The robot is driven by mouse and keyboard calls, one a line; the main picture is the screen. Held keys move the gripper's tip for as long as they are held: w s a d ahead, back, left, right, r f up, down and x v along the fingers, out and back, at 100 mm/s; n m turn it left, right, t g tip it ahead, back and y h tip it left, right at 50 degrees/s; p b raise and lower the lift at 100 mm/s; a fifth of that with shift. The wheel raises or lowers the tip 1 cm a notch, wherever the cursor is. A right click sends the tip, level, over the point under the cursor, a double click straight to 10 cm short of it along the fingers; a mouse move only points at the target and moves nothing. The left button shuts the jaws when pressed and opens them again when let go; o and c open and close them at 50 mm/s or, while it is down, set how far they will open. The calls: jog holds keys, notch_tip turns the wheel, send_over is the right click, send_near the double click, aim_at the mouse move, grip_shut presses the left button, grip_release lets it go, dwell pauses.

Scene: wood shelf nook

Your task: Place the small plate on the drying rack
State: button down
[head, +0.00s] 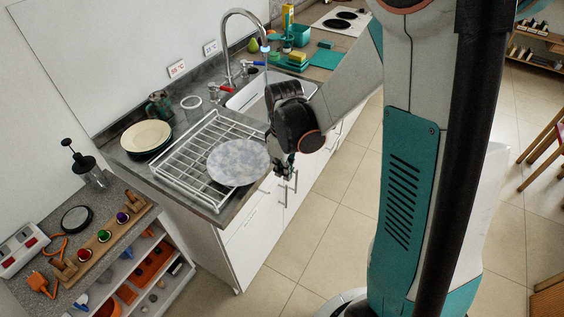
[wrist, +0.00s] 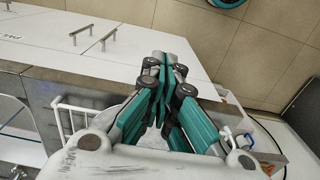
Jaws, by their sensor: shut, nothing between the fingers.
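The drying rack (head: 186,188) is a white wire frame on the grey counter left of the sink. A round pale grey mottled plate (head: 237,162) lies on its right part, near the counter's front edge. A cream plate (head: 146,135) sits on a dark plate at the back left of the rack. I cannot tell which plate is the small one. My gripper (head: 284,170) hangs just right of the mottled plate, over the counter's front edge, shut and empty. In the wrist view, my gripper's fingers (wrist: 165,62) are together, and white rack wire (wrist: 66,118) shows beside them.
The sink (head: 246,98) and its tall tap (head: 230,50) stand behind my gripper. A green and chrome pot (head: 158,104) is near the wall. A lower side table (head: 100,262) with small objects stands at left. Floor in front of the cabinets is clear.

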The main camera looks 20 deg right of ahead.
aim_at(246, 165)
jog(key=shift+w+a+f+b, duration=0.3)
jog(key=shift+w+a+f, duration=0.3)
jog(key=shift+w+f, duration=0.2)
jog(key=shift+w+a+f+b, duration=0.3)
jog(key=shift+w+a+f, duration=0.25)
jog(key=shift+w+f, duration=0.25)
jog(key=w+a, duration=0.4)
jog(key=w, duration=0.1)
jog(key=w+a+b, duration=0.1)
jog(key=w, duration=0.2)
jog(key=shift+a, duration=0.4)
jog(key=shift+s, duration=0.1)
